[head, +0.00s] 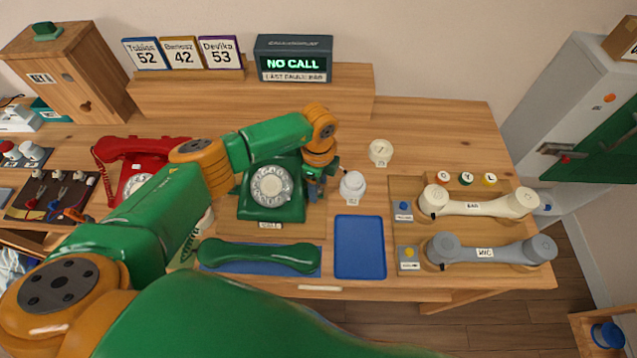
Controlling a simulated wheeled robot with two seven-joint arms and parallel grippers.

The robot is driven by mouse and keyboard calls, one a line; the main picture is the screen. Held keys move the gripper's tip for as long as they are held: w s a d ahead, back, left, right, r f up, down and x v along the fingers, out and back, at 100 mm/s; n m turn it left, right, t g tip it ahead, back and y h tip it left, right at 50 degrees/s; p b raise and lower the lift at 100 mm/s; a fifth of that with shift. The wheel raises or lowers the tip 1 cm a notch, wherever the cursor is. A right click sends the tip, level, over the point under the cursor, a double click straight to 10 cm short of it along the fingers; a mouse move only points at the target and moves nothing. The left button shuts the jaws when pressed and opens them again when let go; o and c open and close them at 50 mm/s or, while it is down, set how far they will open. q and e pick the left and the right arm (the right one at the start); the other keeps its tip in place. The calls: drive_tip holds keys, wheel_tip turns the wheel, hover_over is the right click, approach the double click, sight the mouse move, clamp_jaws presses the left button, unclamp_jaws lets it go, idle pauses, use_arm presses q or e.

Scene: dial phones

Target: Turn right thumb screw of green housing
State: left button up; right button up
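The green housing (285,212), with a white rotary dial (271,186) on its front, stands on a wooden base on the table. My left arm reaches over it from the left. My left gripper (315,190) points down at the housing's right side, touching or very close to it. The gripper covers the place of the right thumb screw, so I cannot make out the screw. The fingers are too small and overlapped to show whether they are open or shut. My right gripper is not in view.
A green handset (258,256) lies in front of the housing on a blue mat. A white round-topped piece (352,186) stands just right of my gripper. An empty blue tray (360,248) lies right. A red phone (150,155) stands left, partly behind my arm.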

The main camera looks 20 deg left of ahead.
sight(319, 188)
use_arm(q)
drive_tip(key=shift+r+b, duration=0.35)
drive_tip(key=shift+r, duration=3.25)
drive_tip(key=shift+f, duration=0.1)
